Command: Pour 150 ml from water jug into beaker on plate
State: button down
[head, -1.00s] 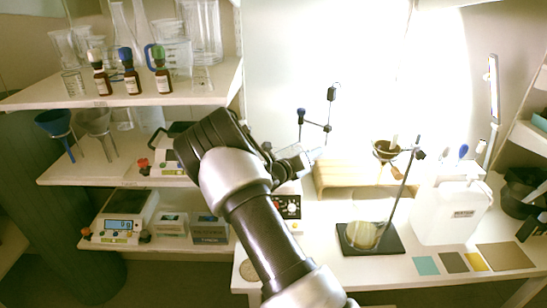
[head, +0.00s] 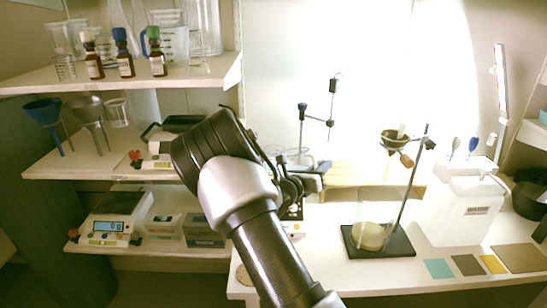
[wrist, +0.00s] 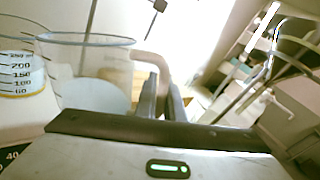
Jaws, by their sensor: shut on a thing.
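The clear jug (wrist: 92,70) has a pale handle (wrist: 150,62); my gripper (wrist: 165,100) is shut on it in the wrist view. The jug looks close to upright, with a pale surface low inside, probably water. The beaker (wrist: 20,70) with printed volume marks is left of the jug, its edge overlapping the jug in this view. A yellowish band shows low on the beaker; its water level is unclear.
A stand with a dark base (head: 378,243) carries a flask of yellowish content (head: 370,232), right of my arm. A white canister (head: 462,212) stands farther right. Shelves (head: 130,74) with brown bottles (head: 125,64) and glassware are at left.

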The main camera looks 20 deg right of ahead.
jog(key=shift+s+d+f, duration=0.1)
jog(key=shift+f, duration=0.05)
jog(key=f+m+b, duration=0.1)
jog(key=b, duration=0.2)
jog(key=s+f+m+b, duration=0.1)
jog(key=b, duration=0.2)
jog(key=s+f+m+b, duration=0.1)
jog(key=m+b, duration=0.1)
jog(key=b, duration=0.1)
jog(key=shift+d+f+t+h, duration=0.3)
jog(key=shift+d+f+t, duration=0.1)
jog(key=shift+r, duration=0.2)
jog(key=s+d+r+p, duration=0.2)
jog(key=s+r+p, duration=0.1)
jog(key=s+r, duration=0.1)
jog(key=shift+s+r+p, duration=0.3)
jog(key=shift+r+p, duration=0.05)
jog(key=shift+r, duration=0.05)
jog(key=shift+a, duration=0.1)
dwell(0.5)
